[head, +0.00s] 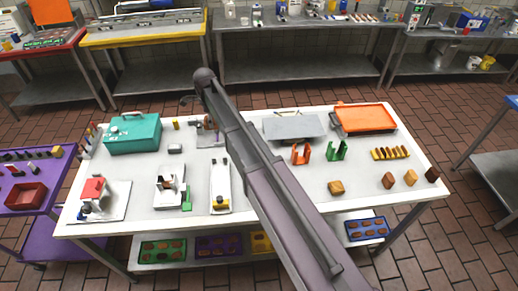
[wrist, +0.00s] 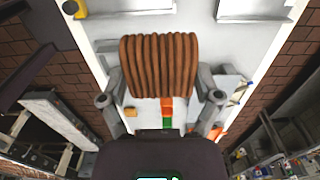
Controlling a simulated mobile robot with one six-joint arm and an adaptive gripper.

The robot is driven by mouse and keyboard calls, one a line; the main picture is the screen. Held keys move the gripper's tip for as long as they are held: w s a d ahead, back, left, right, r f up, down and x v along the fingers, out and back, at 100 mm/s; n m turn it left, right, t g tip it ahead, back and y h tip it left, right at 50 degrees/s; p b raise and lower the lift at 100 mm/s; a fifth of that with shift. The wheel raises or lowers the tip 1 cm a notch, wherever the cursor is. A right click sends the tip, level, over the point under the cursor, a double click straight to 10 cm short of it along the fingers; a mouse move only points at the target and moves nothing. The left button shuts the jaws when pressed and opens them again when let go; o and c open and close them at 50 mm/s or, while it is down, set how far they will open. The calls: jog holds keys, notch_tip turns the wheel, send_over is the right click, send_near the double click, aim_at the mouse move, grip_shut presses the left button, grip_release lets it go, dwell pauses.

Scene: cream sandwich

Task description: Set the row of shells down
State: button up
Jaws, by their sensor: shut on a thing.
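In the wrist view, the row of shells (wrist: 158,65) is a ribbed, brown block of several rounded shells side by side. My gripper (wrist: 160,84) has one grey finger at each end of the row and is shut on it. The white table top shows beyond and around the row. I cannot tell how high the row is above the table. In the head view, my arm crosses the table, and the gripper and the held row cannot be made out clearly behind it.
The white table (head: 135,215) carries a teal box (head: 133,134), an orange tray (head: 365,118), a grey plate (head: 295,127), orange (head: 301,154) and green (head: 337,150) holders, and a row of yellowish pieces (head: 390,153). Small brown blocks stand at the front right. Bare table lies between them.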

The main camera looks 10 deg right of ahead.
notch_tip(320, 180, down, 15)
jog(key=b, duration=1.4)
jog(key=shift+b, duration=0.3)
jog(key=shift+a, duration=0.1)
